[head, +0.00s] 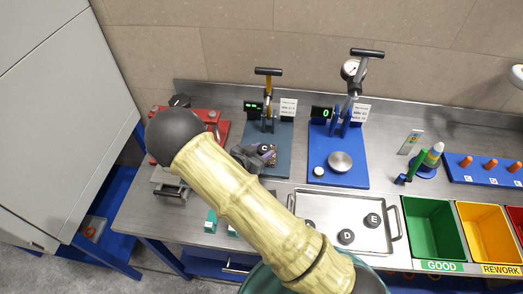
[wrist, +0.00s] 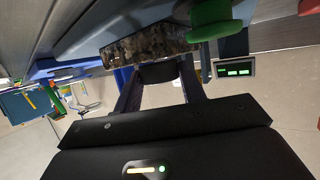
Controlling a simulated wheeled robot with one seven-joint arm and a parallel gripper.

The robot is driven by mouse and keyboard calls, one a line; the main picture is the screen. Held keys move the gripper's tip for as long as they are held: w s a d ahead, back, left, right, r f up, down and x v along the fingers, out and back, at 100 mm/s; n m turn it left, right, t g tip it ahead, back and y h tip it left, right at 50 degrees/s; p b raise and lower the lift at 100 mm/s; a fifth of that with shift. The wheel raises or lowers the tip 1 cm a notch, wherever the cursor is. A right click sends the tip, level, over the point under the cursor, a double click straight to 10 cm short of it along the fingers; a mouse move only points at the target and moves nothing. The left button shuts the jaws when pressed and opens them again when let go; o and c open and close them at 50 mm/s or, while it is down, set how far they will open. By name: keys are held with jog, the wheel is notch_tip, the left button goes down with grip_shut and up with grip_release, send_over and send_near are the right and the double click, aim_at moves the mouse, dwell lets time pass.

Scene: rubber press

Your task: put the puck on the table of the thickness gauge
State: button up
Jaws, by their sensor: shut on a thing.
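My gripper (head: 250,157) is over the grey-blue base of the left gauge stand, with its fingers shut on a dark puck. The puck (head: 264,148), marked C, lies close to the speckled stone table (head: 272,159) of this stand, which I take for the thickness gauge (head: 268,95). The wrist view shows the black puck (wrist: 158,73) between my fingers (wrist: 160,88), next to the speckled table (wrist: 150,46). I cannot tell whether the puck touches the table. The gauge has an orange lever and a green-lit display (wrist: 236,70).
A blue stand (head: 340,165) with a dial and a round metal plate is to the right. A metal tray (head: 300,205) holds pucks D and E. A red press (head: 205,120) is at left. Green and yellow bins (head: 432,205) are at right. My arm hides the bench's front middle.

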jog(key=shift+f, duration=0.2)
jog(key=o, duration=1)
jog(key=shift+c, duration=0.2)
jog(key=shift+r, duration=0.15)
jog(key=b+v, duration=0.2)
jog(key=v, duration=1)
jog(key=shift+b, duration=0.4)
